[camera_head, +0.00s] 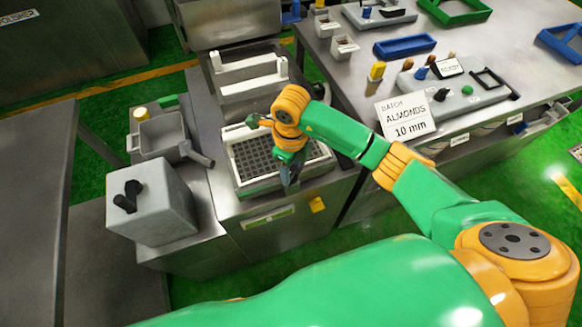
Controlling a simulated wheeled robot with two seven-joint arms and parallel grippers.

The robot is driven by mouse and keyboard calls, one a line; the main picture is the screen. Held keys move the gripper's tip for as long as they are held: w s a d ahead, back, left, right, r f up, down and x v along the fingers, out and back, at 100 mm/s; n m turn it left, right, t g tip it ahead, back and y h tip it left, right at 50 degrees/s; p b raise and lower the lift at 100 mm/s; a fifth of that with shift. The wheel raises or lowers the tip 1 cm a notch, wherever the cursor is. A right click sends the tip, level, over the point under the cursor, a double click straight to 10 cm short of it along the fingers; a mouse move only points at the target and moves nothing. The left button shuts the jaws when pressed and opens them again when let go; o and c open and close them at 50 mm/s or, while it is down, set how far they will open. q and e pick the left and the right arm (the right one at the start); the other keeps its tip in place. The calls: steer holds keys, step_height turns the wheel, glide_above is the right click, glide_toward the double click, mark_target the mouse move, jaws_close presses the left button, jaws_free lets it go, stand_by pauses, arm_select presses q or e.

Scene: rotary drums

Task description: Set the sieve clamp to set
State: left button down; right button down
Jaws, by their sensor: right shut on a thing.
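The sieve (248,163) is a dark square mesh in a white frame, seated in the front of the grey drum machine in the head view. My right gripper (289,181) points down at the right front part of this frame. It is shut on a small part there, at the place of the sieve clamp. The gripper and wrist hide the clamp, so its position cannot be read. My left gripper is not in view.
A grey box with a black crank (150,205) and a grey scoop bin (163,137) stand to the left. A white card (404,117) reading "ALMONDS 10 mm" stands on the right table beside a control panel (447,90).

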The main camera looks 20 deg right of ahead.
mark_target(291, 171)
steer(key=n+b, duration=0.5)
steer(key=shift+w+f+n+b, duration=0.1)
steer(key=shift+f+n+b, duration=0.2)
steer(key=shift+b, duration=0.05)
steer(key=n+b, duration=0.2)
steer(key=shift+r+n+b, duration=0.1)
steer(key=shift+n+b, duration=0.25)
steer(key=shift+n, duration=0.05)
steer(key=shift+r+n+b, duration=0.15)
steer(key=shift+n+b, duration=0.5)
steer(key=shift+n, duration=0.15)
steer(key=shift+c, duration=1.6)
jaws_free()
step_height(291, 171, up, 7)
steer(key=shift+a+r+b, duration=0.1)
steer(key=shift+r+b, duration=0.05)
steer(key=shift+b, duration=0.4)
